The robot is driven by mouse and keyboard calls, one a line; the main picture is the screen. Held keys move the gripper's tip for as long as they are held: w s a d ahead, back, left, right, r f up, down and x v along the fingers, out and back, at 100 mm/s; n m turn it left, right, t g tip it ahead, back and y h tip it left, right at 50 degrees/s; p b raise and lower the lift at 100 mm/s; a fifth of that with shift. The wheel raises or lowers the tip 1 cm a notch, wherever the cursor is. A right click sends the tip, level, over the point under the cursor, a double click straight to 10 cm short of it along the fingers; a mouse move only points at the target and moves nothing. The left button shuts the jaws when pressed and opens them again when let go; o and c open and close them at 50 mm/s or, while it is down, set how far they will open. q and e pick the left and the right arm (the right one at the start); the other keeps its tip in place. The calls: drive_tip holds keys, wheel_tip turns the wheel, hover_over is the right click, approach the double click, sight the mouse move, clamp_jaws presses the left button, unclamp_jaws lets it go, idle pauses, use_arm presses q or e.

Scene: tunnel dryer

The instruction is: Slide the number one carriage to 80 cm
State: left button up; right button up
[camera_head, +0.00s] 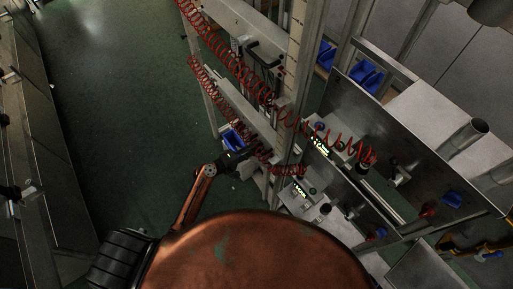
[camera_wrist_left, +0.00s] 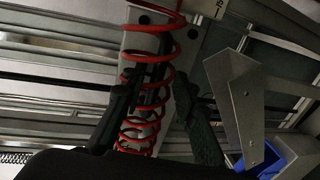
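My left gripper (camera_head: 242,155) reaches in at the lower middle of the head view, beside the shelf-like frame of the dryer. In the left wrist view its two dark fingers (camera_wrist_left: 158,115) stand apart, with a red coiled hose (camera_wrist_left: 140,132) and a dark bar (camera_wrist_left: 157,75) showing between them. I cannot tell whether the fingers touch the bar. A pale plate (camera_wrist_left: 150,45) lies behind the hose, and a small label (camera_wrist_left: 212,8) at the top edge is cut off. I cannot tell which part is the number one carriage. My right gripper is not in view.
Red coiled hoses (camera_head: 225,60) run along the pale rails (camera_head: 245,108). Blue bins (camera_head: 366,76) sit at the upper right, and another blue bin (camera_wrist_left: 262,160) is beside a bent metal bracket (camera_wrist_left: 237,100). The green floor (camera_head: 110,110) at left is clear.

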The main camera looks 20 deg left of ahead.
use_arm(q)
drive_tip(key=v, duration=1.1)
drive_tip(key=shift+s, duration=0.2)
drive_tip(key=shift+a, duration=0.1)
drive_tip(key=s+a+f+m+g+y, duration=0.1)
drive_tip(key=s+a+f+g+y, duration=0.2)
drive_tip(key=f, duration=0.8)
drive_tip(key=s+a+f+y, duration=0.1)
drive_tip(key=s+a+f, duration=0.4)
drive_tip(key=f, duration=0.5)
drive_tip(key=s+a+f+m+g+y, duration=0.1)
drive_tip(key=s+a+f+g+y, duration=0.3)
drive_tip(key=f, duration=0.7)
drive_tip(key=s+f+m+g, duration=0.1)
drive_tip(key=s+f+m, duration=0.2)
drive_tip(key=s+f, duration=0.3)
drive_tip(key=s+d+f+m+g+y, duration=0.1)
drive_tip(key=s+f, duration=0.5)
drive_tip(key=s, duration=1.1)
drive_tip(key=s+f+m+g, duration=0.2)
drive_tip(key=s+f+m, duration=0.4)
drive_tip(key=s, duration=0.5)
drive_tip(key=shift+s+d+y, duration=0.35)
drive_tip(key=shift+d+y, duration=0.05)
drive_tip(key=shift+f, duration=0.1)
drive_tip(key=shift+w, duration=0.2)
